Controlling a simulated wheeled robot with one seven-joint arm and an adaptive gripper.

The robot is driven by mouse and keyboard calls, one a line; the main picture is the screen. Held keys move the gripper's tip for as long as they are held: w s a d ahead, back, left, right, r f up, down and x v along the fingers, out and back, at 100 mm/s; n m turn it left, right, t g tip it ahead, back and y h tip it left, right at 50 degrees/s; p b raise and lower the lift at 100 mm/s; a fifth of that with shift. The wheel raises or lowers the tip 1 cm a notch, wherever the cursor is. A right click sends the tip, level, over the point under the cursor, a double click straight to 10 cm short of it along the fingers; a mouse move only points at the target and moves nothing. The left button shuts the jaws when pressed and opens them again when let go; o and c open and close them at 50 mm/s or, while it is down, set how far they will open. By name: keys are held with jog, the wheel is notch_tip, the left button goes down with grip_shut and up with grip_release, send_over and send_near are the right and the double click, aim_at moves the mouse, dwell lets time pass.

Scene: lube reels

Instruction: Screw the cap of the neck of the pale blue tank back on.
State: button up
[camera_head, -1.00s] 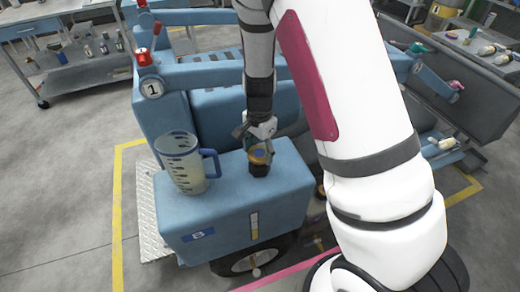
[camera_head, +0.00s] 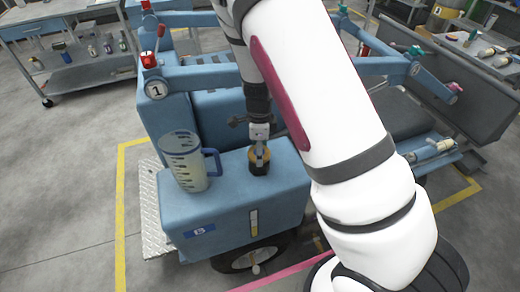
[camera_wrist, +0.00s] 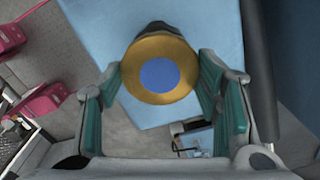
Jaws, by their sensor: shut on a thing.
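The pale blue tank (camera_head: 230,215) stands in the middle of the head view, with a label "B" on its front. Its short dark neck (camera_head: 258,169) rises from the top. The cap (camera_wrist: 159,75), a yellow-gold ring with a blue centre, is between my gripper's green pads in the wrist view; in the head view it shows partly at the top of the neck. My gripper (camera_head: 260,153) points down over the neck and is shut on the cap. The cap looks to be on or right at the neck; the threads are hidden, so seating cannot be told.
A clear jug (camera_head: 184,162) with a blue rim and handle stands on the tank top, left of the neck. Blue frame arms with a red knob (camera_head: 149,60) rise behind. A workbench (camera_head: 80,70) stands back left. The floor at left is clear.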

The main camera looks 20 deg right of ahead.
jog(key=shift+m, duration=1.2)
jog(key=o, duration=1.7)
jog(key=shift+r, duration=0.1)
jog(key=shift+r+p, duration=1.4)
jog(key=shift+r, duration=1.5)
